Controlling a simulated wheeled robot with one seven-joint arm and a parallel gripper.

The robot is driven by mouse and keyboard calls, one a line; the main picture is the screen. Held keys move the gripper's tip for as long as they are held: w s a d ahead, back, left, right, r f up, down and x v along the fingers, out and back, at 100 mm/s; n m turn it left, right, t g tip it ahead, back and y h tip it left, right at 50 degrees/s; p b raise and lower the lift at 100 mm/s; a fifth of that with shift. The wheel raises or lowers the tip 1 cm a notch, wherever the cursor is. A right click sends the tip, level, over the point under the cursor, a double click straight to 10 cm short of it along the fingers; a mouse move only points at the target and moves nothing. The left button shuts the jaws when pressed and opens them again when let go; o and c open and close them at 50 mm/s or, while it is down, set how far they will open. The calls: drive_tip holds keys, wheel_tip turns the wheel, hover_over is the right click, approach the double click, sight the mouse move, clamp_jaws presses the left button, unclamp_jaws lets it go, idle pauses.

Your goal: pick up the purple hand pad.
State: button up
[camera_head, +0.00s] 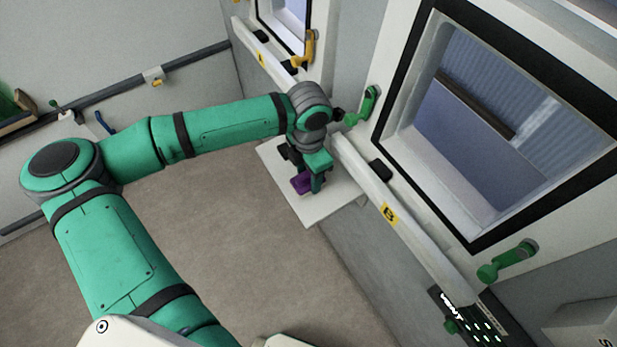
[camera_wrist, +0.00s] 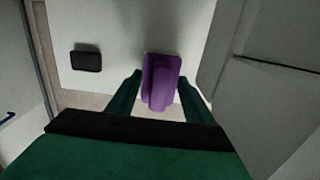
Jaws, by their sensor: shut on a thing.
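The purple hand pad (camera_head: 300,183) is at my gripper (camera_head: 312,182), over a white shelf (camera_head: 312,213) against the wall. In the wrist view the purple hand pad (camera_wrist: 161,80), a flat plate with a raised grip, lies between the two green fingers of my gripper (camera_wrist: 160,98). My gripper is shut on it. I cannot tell whether the pad touches the shelf or is just above it. My wrist hides part of the shelf in the head view.
A black block (camera_wrist: 87,60) lies on the shelf beside the pad. A white rail (camera_head: 365,178) with a yellow B label (camera_head: 388,213) runs close above the shelf. Green handles (camera_head: 508,262) flank the window (camera_head: 490,130). The carpeted floor (camera_head: 220,240) is clear.

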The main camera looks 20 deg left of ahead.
sight(307, 173)
wheel_tip(307, 173, up, 5)
drive_tip(key=shift+s+a+f, duration=0.1)
drive_tip(key=shift+s+a, duration=0.05)
drive_tip(key=s+a, duration=1.1)
drive_tip(key=s, duration=0.4)
drive_tip(key=shift+s+a+f, duration=0.15)
drive_tip(key=shift+a, duration=0.2)
drive_tip(key=o, duration=0.5)
drive_tip(key=shift+c, duration=1.1)
